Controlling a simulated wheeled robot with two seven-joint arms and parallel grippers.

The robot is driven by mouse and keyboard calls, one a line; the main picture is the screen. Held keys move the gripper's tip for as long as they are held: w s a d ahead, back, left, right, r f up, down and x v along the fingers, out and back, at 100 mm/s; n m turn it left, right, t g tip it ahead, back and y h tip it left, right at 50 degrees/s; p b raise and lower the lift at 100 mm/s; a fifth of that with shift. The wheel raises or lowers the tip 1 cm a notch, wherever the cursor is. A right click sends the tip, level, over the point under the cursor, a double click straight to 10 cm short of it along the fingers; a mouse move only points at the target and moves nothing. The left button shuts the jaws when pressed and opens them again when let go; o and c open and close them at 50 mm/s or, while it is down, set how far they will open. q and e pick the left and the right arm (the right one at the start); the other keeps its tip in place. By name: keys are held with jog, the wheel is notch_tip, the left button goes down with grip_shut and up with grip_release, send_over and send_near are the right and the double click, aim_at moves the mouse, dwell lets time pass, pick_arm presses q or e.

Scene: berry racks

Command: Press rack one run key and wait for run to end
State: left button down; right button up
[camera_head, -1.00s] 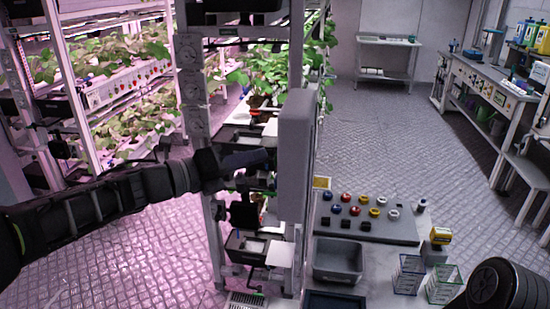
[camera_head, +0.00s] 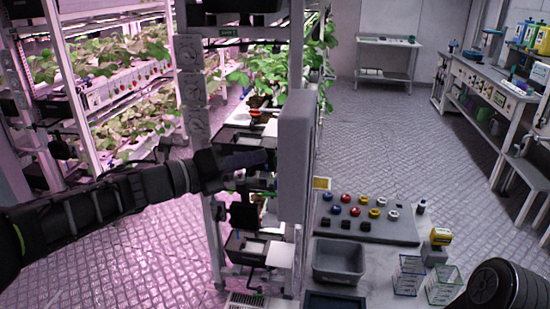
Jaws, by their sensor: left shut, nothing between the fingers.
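My left arm reaches in from the left, and its gripper (camera_head: 250,160) is shut and empty. Its fingertips are at the left side of a grey upright box (camera_head: 295,155) on the near rack (camera_head: 213,220); I cannot tell whether they touch it. The run key cannot be made out; the box's face or the gripper may hide it. Leafy plants (camera_head: 275,75) stand on the rack behind the box. My right gripper does not show; only a dark part of my own body is at the lower right.
A bench at the lower right carries a panel with several coloured knobs (camera_head: 366,212), a grey bin (camera_head: 339,260), two clear holders (camera_head: 410,275) and a yellow-topped device (camera_head: 440,237). Pink-lit plant racks (camera_head: 100,90) stand at the left. The floor beyond the bench is clear.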

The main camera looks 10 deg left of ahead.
pick_arm(q)
jog(key=shift+d, duration=0.1)
dwell(0.7)
jog(key=shift+d+b, duration=0.3)
jog(key=shift+s+d, duration=0.1)
jog(key=shift+d, duration=0.4)
dwell(0.8)
jog(key=shift+a, duration=0.9)
jog(key=shift+w+a, duration=0.2)
jog(key=shift+a, duration=2.3)
